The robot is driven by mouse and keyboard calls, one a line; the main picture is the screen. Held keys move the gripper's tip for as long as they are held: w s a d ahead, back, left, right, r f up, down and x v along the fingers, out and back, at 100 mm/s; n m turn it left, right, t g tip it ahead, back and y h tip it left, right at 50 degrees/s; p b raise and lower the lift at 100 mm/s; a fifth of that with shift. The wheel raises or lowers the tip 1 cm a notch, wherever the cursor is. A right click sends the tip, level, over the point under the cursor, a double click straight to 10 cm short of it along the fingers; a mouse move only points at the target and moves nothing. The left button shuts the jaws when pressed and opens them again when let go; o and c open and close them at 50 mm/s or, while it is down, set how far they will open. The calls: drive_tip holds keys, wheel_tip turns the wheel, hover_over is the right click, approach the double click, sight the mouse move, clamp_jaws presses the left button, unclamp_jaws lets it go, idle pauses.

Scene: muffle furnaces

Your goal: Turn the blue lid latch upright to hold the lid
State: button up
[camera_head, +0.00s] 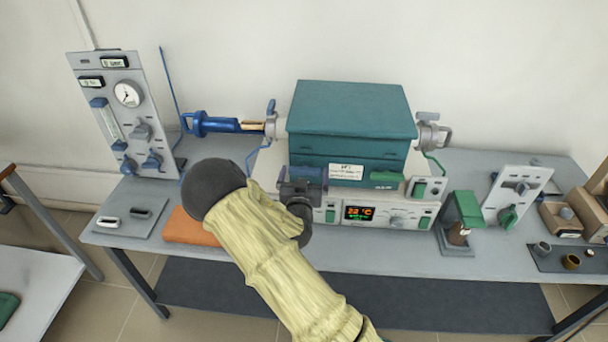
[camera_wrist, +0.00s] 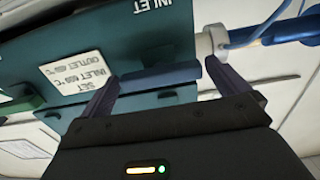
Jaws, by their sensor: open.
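The teal tube furnace (camera_head: 350,108) stands on the bench with its lid down. The blue lid latch (camera_head: 308,172) lies level across the left of its front; the wrist view shows it as a blue bar (camera_wrist: 160,77). My gripper (camera_head: 300,188) is at the furnace front, by the latch. In the wrist view my gripper (camera_wrist: 158,76) is open, with one finger near each end of the bar. I cannot tell whether either finger touches it. My arm hides part of the furnace's lower left front.
A green latch (camera_head: 388,178) sits at the furnace's right front, above the controller display (camera_head: 358,213). A blue tube fitting (camera_head: 215,124) extends left of the furnace. A gas panel (camera_head: 120,115) stands at far left. An orange pad (camera_head: 192,229) lies beside my arm.

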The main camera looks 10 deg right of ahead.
drive_tip(key=c, duration=0.8)
drive_tip(key=shift+n, duration=0.3)
drive_tip(key=n+b, duration=0.1)
drive_tip(key=n, duration=0.3)
drive_tip(key=shift+f, duration=0.1)
drive_tip(key=n+b, duration=0.1)
drive_tip(key=n, duration=0.3)
drive_tip(key=shift+n, duration=0.3)
drive_tip(key=n, duration=0.4)
drive_tip(key=shift+n, duration=0.3)
drive_tip(key=n, duration=0.4)
